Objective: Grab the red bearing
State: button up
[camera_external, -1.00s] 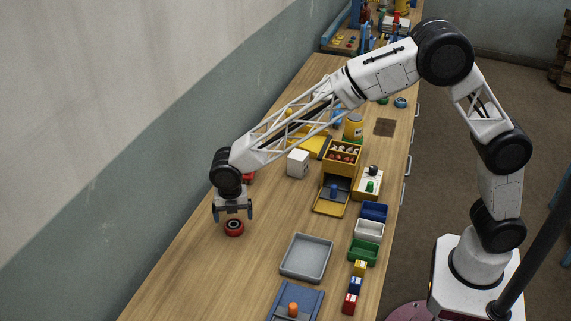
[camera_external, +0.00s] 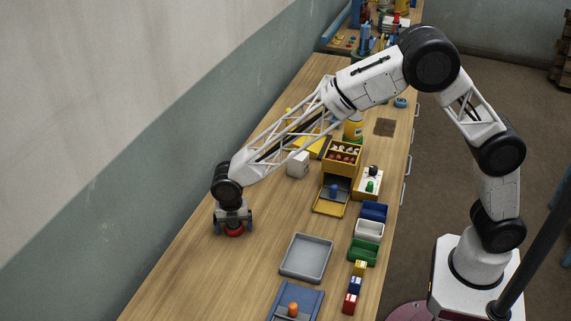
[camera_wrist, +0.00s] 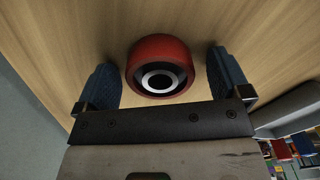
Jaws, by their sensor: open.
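The red bearing (camera_external: 234,231) lies flat on the wooden table, towards the wall side. In the wrist view the red bearing (camera_wrist: 161,66) shows a red outer ring, a dark inside and a pale ring at its centre. My gripper (camera_external: 233,221) is low over it, with one finger on each side. In the wrist view my gripper (camera_wrist: 164,80) is open, its two dark blue fingers standing to the left and right of the bearing with small gaps. The gripper body hides part of the bearing in the external view.
A grey tray (camera_external: 306,258) lies to the right, with blue, white and green bins (camera_external: 369,229) beyond it. A white box (camera_external: 298,164) stands further back. A blue board (camera_external: 295,302) with an orange knob is at the front. The table around the bearing is clear.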

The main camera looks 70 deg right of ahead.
jog(key=c, duration=1.2)
jog(key=shift+r, duration=0.15)
jog(key=shift+r, duration=0.8)
notch_tip(320, 180, up, 2)
jog(key=s+d, duration=0.1)
jog(key=s, duration=0.4)
jog(key=s+d, duration=0.2)
jog(key=s, duration=0.3)
jog(key=s+d+r, duration=0.1)
jog(key=s, duration=0.4)
jog(key=shift+s+d+r, duration=0.1)
jog(key=shift+s+d, duration=0.05)
jog(key=shift+d, duration=0.2)
